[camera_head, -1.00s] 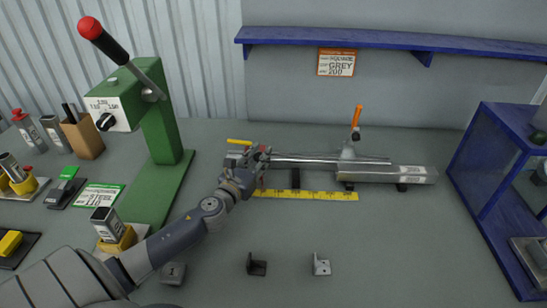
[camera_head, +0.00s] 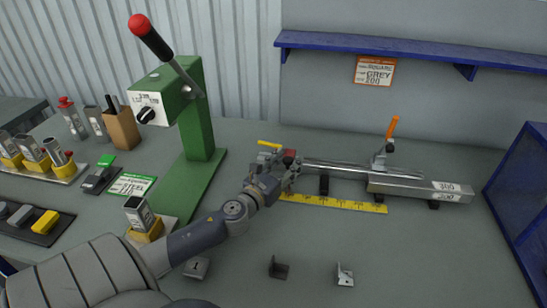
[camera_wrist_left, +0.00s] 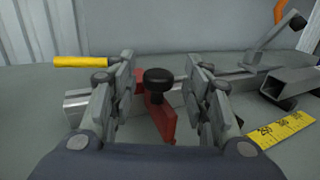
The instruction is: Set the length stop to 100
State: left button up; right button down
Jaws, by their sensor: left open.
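The red length stop (camera_wrist_left: 166,122) with a round black knob (camera_wrist_left: 159,82) sits on a metal rail. My left gripper (camera_wrist_left: 160,72) is open, its fingers on either side of the knob, with gaps showing. In the head view the left gripper (camera_head: 287,163) is at the left end of the rail (camera_head: 345,169), and the stop shows as a small red patch (camera_head: 290,153). The stop's exact reading is hidden. My right gripper is not in view.
A square metal tube (camera_head: 415,188) with an orange-handled clamp (camera_head: 391,130) is at the rail's right. A green lever press (camera_head: 195,130) stands left. An orange card (camera_head: 375,71) reads square, grey, 200. A blue frame (camera_head: 520,185) stands right.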

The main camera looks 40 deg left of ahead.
pick_arm(q)
jog(key=s, duration=0.3)
jog(key=s+d, duration=0.1)
jog(key=s, duration=0.6)
jog(key=shift+s+d, duration=0.35)
jog(key=shift+d, duration=0.05)
